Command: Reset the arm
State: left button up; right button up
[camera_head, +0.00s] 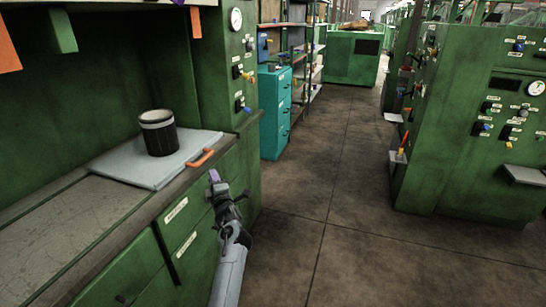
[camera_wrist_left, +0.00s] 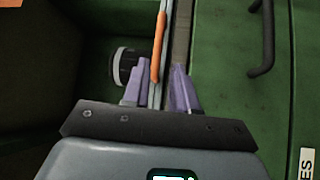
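My left gripper (camera_head: 214,177) is beside the green workbench's front edge, just below and right of an orange handle (camera_head: 201,158). In the left wrist view its two purple fingers (camera_wrist_left: 158,85) stand apart with nothing held between them. The orange handle (camera_wrist_left: 159,48) shows beyond the fingertips, lined up with the gap. The handle sits at the edge of a light grey board (camera_head: 140,174) on the bench. A black cylinder with a white band (camera_head: 158,133) stands upright on the board; it shows partly in the left wrist view (camera_wrist_left: 126,66). My right gripper is not in view.
The green workbench (camera_head: 190,222) with labelled drawers is left of my arm. A teal cabinet (camera_head: 275,112) stands behind it. Green machines with gauges (camera_head: 470,135) line the right. The concrete floor (camera_head: 330,190) between is clear.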

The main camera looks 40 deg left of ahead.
pick_arm(q)
jog(key=s+d+f+m+t+h+p, duration=0.2)
jog(key=s+d+f+m+t+p, duration=0.1)
jog(key=s+f+m+p, duration=0.3)
jog(key=s+d+m+t+h+p, duration=0.1)
jog(key=s+d+m+h+p, duration=0.2)
jog(key=d, duration=0.5)
jog(key=s+d+m+h+p, duration=0.2)
jog(key=d+m+h+p, duration=0.15)
jog(key=d+m, duration=0.35)
jog(key=s+d+m+t+h+p, duration=0.1)
jog(key=s+d+m+h+p, duration=0.2)
jog(key=d, duration=0.6)
jog(key=s+d+r+m+g+h+p, duration=0.1)
jog(key=s+d+r+m+g+h, duration=0.2)
jog(key=s+d+m, duration=0.45)
jog(key=s+d+m+g+h+p, duration=0.1)
jog(key=s+d+m+g+h, duration=0.55)
jog(key=d, duration=0.65)
notch_tip(320, 180, up, 38)
jog(key=s+n+y+p, duration=0.1)
jog(key=s+y+p, duration=0.1)
jog(key=p, duration=3.6)
jog(key=shift+a+t+y, duration=0.15)
jog(key=shift+t+y, duration=0.15)
jog(key=shift+t, duration=0.05)
